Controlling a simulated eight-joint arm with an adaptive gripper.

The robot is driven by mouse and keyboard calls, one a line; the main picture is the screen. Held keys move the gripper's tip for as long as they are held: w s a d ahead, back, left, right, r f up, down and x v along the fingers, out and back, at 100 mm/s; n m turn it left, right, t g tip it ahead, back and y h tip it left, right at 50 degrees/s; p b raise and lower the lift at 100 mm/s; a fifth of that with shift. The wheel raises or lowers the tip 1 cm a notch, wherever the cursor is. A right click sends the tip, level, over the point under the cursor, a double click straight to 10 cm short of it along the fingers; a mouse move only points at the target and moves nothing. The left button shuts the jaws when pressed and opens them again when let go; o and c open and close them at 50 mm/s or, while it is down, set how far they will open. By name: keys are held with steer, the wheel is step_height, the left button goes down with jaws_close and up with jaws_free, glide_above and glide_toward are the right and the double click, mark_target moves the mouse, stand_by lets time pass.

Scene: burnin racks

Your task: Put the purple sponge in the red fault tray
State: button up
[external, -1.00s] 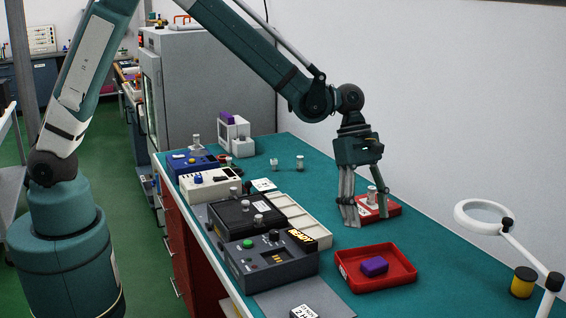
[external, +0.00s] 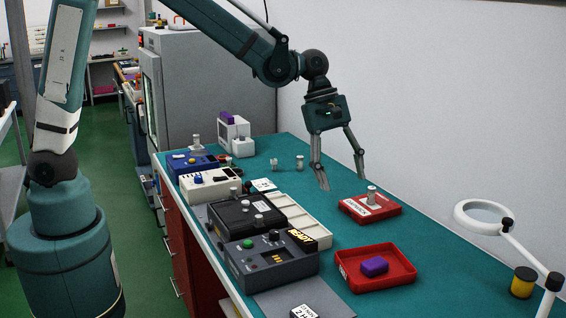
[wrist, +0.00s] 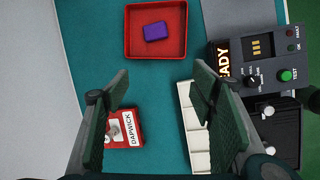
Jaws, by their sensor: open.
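The purple sponge (external: 374,266) lies inside the red fault tray (external: 403,277) at the front of the teal bench. In the wrist view the sponge (wrist: 156,32) sits inside the tray (wrist: 128,30) at the top. My gripper (external: 343,183) is open and empty above the bench, behind the tray and apart from it. In the wrist view its fingers (wrist: 160,88) are spread wide with nothing between them.
A red labelled block (external: 381,208) with a metal cylinder on it stands between gripper and tray. Test boxes (external: 270,262) and a pale compartment tray (external: 302,221) are at left. Another purple block (external: 228,117) is on a white device. A magnifier lamp (external: 485,215) stands right.

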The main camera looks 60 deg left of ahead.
steer(key=s+a+r+m+t+y, duration=0.15)
steer(key=s+a+r+m, duration=0.25)
steer(key=s+a+r, duration=0.4)
steer(key=s+a+r+m+t, duration=0.25)
steer(key=s+a, duration=0.35)
steer(key=a, duration=0.4)
steer(key=s+a+m+t+y, duration=0.1)
steer(key=s+a+m+y, duration=0.1)
steer(key=s+a+m, duration=0.6)
steer(key=s+a, duration=0.4)
steer(key=s, duration=0.4)
steer(key=shift+s+a+t, duration=0.2)
steer(key=shift+a+t, duration=0.05)
steer(key=shift+t, duration=0.15)
